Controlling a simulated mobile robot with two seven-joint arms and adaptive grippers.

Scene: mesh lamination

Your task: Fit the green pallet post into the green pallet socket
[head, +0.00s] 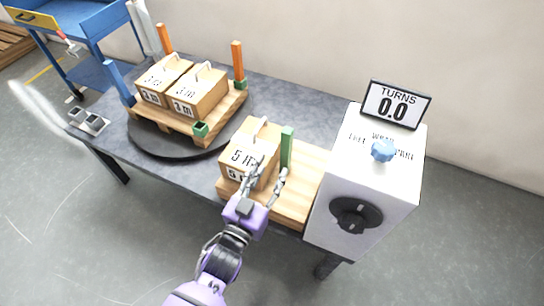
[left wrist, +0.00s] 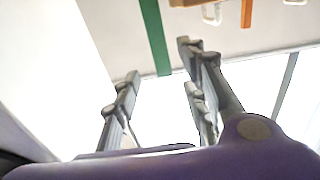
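The green post (head: 287,147) stands upright at the right side of the 5 m box, on or behind the wooden board; its foot is partly hidden. In the left wrist view the green post (left wrist: 155,38) shows as a slanted bar beyond the fingers. The green socket (head: 200,130) is at the near corner of the wooden pallet (head: 165,118) and looks empty. My left gripper (head: 270,170) is open, its fingers spread just in front of the post and beside the box. In the left wrist view the left gripper (left wrist: 158,75) has nothing between its fingers.
The pallet sits on a black turntable (head: 150,143) and carries two boxes (head: 197,90), with orange posts (head: 238,60) and a blue post (head: 120,82) around it. The 5 m box (head: 250,150) sits on a wooden board (head: 300,195). A white machine (head: 365,185) stands close on the right.

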